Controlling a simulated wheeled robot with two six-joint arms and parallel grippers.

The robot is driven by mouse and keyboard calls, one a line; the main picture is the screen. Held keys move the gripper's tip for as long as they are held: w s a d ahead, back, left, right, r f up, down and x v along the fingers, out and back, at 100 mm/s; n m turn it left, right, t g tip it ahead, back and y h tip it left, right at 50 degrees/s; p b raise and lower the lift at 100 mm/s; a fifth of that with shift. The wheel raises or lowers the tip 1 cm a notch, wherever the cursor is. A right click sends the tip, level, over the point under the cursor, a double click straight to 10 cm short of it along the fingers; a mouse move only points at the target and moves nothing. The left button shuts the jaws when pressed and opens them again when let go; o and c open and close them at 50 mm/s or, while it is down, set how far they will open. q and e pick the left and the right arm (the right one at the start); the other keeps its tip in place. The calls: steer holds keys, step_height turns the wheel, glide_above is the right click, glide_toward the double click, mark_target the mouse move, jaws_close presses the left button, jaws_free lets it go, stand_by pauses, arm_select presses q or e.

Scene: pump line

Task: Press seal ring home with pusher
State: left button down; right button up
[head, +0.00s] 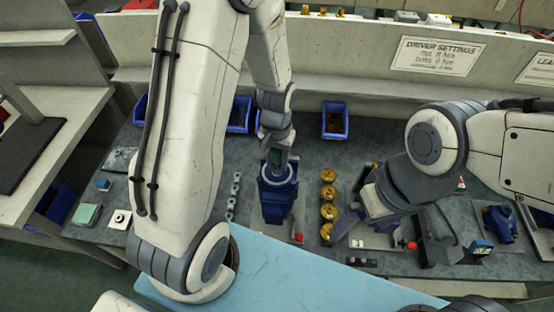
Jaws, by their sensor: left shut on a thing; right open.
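My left gripper (277,163) points down over a blue pump housing (277,203) near the middle of the bench. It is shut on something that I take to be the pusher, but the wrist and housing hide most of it. The gripper looks close above the housing or touching it; I cannot tell which. I cannot see the seal ring.
Several brass parts (329,212) stand in a row right of the housing. Small metal parts (233,196) lie left of it. A blue bin (335,121) stands behind. Another blue pump body (500,223) is at the right. A light blue mat (285,277) lies in front.

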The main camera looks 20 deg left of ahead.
stand_by(0.4)
arm_select(q)
step_height(320, 180, up, 8)
steer(key=p, duration=0.6)
steer(key=shift+f+p, duration=0.15)
steer(key=shift+p, duration=0.25)
steer(key=shift+f, duration=0.1)
